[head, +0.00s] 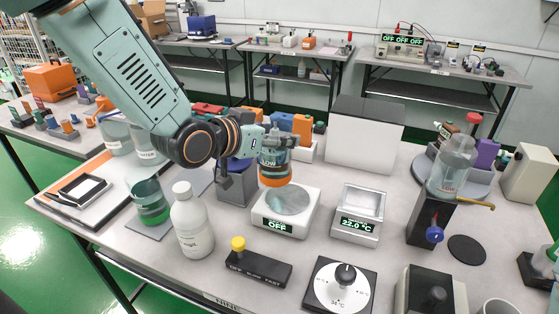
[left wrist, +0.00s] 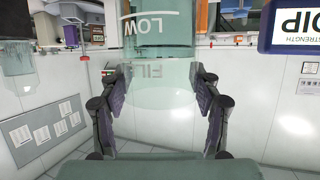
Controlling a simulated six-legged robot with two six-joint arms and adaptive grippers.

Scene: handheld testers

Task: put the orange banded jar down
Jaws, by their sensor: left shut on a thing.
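The orange banded jar (head: 275,178) is a clear greenish jar with a "LOW" mark and an orange band at its bottom. My left gripper (head: 272,144) is shut on its upper part and holds it about upright. In the head view its base overlaps the back left of the white scale's round plate (head: 290,200); whether it touches cannot be told. In the left wrist view the jar (left wrist: 158,70) shows upside down between the two dark fingers of my left gripper (left wrist: 160,95). Its orange band is out of that view. My right gripper is not in view.
The scale's display reads OFF. A white bottle (head: 191,222) and a jar of green liquid (head: 149,203) stand to the left. A grey block (head: 237,187) is close on the left. A heater box (head: 358,215) reading 22.0 °C stands to the right.

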